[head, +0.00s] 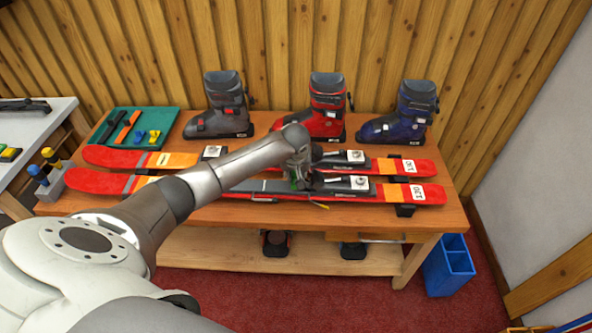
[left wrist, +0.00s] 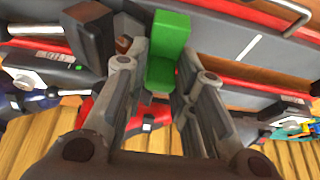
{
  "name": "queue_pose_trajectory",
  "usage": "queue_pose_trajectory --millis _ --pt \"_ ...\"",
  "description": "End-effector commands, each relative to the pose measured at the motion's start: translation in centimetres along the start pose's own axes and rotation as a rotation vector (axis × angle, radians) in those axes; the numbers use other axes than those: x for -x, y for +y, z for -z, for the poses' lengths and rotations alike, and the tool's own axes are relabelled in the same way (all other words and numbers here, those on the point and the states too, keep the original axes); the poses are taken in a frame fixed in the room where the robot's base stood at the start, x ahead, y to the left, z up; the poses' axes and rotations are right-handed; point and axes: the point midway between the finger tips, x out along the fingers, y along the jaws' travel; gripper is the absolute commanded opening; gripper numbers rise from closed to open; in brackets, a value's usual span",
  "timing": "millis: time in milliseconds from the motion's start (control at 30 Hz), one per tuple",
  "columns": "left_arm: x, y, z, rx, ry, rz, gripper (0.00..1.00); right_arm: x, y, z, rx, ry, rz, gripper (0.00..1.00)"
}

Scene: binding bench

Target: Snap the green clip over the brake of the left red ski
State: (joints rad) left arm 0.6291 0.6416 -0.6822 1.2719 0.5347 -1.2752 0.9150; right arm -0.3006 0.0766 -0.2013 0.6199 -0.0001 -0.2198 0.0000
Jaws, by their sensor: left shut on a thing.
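My left gripper (head: 298,182) is over the middle of the two red skis on the bench. The green clip (left wrist: 168,50) is between its fingers (left wrist: 165,72) in the left wrist view, and the gripper is shut on it. The front red ski (head: 110,182) and the rear red ski (head: 120,156) lie side by side, partly hidden by my arm. A bent metal wire (left wrist: 292,14) shows at the wrist view's upper right; whether it is the brake, I cannot tell. Whether the clip touches a ski is unclear. My right gripper is out of view.
Grey (head: 218,110), red (head: 326,108) and blue (head: 402,115) boots stand behind the skis. A green mat (head: 168,117) with small tools and clips lies at the back left. A holder (head: 48,186) stands at the bench's left end. A blue bin (head: 446,275) is on the floor.

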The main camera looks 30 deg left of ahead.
Motion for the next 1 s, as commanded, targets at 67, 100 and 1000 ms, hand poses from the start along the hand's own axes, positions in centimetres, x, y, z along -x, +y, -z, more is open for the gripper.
queue_pose_trajectory --millis 67,100,1000 --pt "0.0 0.0 0.0 0.0 0.0 0.0 0.0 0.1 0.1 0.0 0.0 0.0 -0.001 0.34" --pt "0.0 0.0 0.0 0.0 0.0 0.0 0.0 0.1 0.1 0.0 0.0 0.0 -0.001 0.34" --pt "-1.5 0.0 -0.6 0.0 -0.001 0.0 0.0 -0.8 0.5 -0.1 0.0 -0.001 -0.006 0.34"
